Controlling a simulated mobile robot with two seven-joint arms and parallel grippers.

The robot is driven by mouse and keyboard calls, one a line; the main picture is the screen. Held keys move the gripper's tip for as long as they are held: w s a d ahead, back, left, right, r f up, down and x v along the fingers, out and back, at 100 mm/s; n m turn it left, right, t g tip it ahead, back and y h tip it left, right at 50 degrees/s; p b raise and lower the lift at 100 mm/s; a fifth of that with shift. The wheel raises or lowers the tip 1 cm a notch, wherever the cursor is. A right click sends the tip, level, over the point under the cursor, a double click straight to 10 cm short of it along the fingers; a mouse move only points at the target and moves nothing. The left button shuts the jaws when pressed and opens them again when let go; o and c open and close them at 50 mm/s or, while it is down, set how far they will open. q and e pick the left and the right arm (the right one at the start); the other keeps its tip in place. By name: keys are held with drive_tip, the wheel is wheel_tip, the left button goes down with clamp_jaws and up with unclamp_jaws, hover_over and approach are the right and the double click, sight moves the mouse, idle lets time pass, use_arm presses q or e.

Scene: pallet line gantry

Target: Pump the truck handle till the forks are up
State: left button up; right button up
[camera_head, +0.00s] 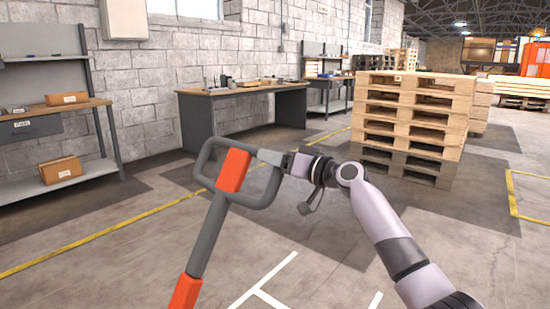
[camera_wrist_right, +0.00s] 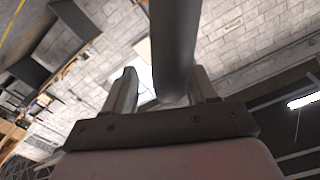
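The truck handle (camera_head: 208,238) stands tilted in the head view, a grey shaft with a grey loop at its top and orange-red parts on the loop and lower shaft. My right gripper (camera_head: 275,158) is at the upper right corner of the loop. In the right wrist view a grey bar of the handle (camera_wrist_right: 175,45) runs between the two fingers of the right gripper (camera_wrist_right: 165,82). A gap shows between the bar and the left finger, so the gripper looks open around it. The truck's forks and body are out of view. My left gripper is not in view.
A stack of wooden pallets (camera_head: 412,115) stands right of centre, beyond my right arm. A workbench (camera_head: 245,90) and a shelf unit with cardboard boxes (camera_head: 95,172) line the wall. Yellow and white lines mark the floor, which is open around the handle.

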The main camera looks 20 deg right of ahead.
drive_tip(key=shift+s+d, duration=0.35)
drive_tip(key=shift+d, duration=0.05)
use_arm(q)
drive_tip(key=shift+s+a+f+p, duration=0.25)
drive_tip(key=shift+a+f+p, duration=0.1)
drive_tip(key=shift+p, duration=0.2)
use_arm(e)
drive_tip(key=shift+v, duration=2.85)
drive_tip(key=shift+s+d, duration=0.1)
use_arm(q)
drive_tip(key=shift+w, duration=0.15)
use_arm(e)
drive_tip(key=v, duration=0.8)
drive_tip(key=shift+r, duration=0.15)
